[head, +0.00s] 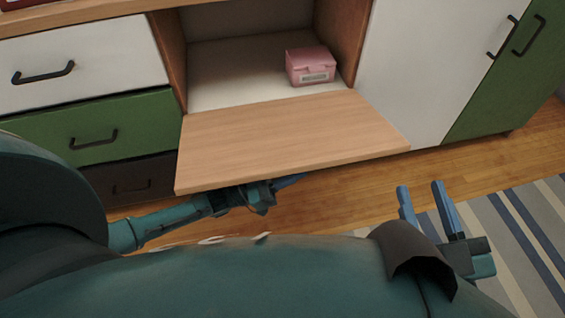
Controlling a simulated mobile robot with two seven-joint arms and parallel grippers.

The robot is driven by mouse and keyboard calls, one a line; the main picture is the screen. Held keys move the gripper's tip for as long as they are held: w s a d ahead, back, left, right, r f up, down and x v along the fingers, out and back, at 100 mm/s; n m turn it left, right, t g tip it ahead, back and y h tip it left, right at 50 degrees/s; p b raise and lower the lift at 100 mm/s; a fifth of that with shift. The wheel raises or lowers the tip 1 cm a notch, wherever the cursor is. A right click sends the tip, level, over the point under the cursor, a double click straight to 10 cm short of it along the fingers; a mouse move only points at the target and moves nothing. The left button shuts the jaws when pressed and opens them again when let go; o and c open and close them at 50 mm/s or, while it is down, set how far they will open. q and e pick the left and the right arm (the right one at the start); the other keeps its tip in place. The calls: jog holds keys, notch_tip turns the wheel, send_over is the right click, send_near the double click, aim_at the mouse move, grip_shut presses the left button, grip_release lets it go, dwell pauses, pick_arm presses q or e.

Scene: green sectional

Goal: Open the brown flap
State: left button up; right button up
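The brown flap (285,140) is a light wooden panel, folded down and lying about level in front of an open cabinet compartment (235,75). My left gripper (290,182) is under the flap's front edge. Its blue fingertips are partly hidden by the flap, so I cannot tell how far apart they are or whether they touch it. My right gripper (421,205) is to the right of the flap, over the floor. Its two blue fingers stand apart with nothing between them.
A pink box (310,66) sits inside the compartment. White (80,65), green (95,127) and dark brown (130,178) drawers are on the left. White (425,65) and green (515,75) doors are on the right. A striped rug (510,235) lies on the wooden floor.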

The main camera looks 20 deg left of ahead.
pick_arm(q)
jog(key=v, duration=1.3)
jog(key=shift+a, duration=0.1)
jog(key=shift+s, duration=0.1)
